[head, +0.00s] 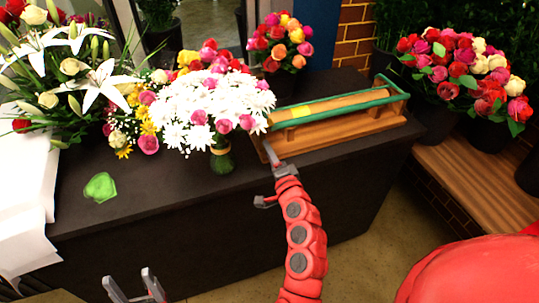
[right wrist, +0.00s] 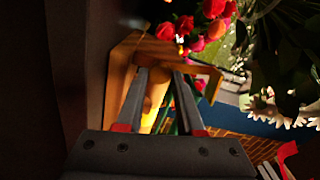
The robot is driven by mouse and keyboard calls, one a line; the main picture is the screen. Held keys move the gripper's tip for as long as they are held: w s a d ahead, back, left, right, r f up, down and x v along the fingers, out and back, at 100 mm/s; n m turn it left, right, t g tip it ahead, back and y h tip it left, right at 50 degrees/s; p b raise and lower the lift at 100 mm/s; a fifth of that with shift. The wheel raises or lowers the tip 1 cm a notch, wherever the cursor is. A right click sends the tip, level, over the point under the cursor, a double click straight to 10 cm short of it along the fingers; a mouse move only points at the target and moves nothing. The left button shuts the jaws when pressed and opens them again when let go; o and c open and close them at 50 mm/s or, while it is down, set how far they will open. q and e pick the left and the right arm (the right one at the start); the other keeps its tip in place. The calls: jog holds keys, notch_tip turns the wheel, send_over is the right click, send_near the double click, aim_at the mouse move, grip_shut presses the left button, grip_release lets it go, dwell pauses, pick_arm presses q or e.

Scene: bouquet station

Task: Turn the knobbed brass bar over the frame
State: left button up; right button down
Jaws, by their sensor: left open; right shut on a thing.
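The wooden frame (head: 345,138) lies on the dark counter, holding a long tan roll (head: 335,103) with a yellow patch. A bar along the frame looks green (head: 345,104), not brass, and its knob cannot be made out. My right gripper (head: 269,152) is at the frame's front left end. In the right wrist view its fingers (right wrist: 159,72) are slightly apart, with the frame (right wrist: 122,65) and a yellow-tan part (right wrist: 155,97) beyond. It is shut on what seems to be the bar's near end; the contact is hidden. My left gripper (head: 133,284) is open and empty, below the counter's front edge.
A white-and-pink bouquet (head: 215,108) stands just left of the frame. A green crumpled piece (head: 100,187) and white paper (head: 25,190) lie further left. Flower buckets (head: 435,120) stand to the right on a wooden bench (head: 460,160). The counter's front middle is clear.

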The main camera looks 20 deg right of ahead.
jog(key=shift+f+m, duration=0.1)
jog(key=shift+m, duration=1)
jog(key=c, duration=0.6)
grip_release()
jog(key=shift+o, duration=0.2)
jog(key=shift+s, duration=0.15)
jog(key=s+p, duration=0.4)
jog(key=s, duration=1.3)
jog(key=shift+d, duration=0.3)
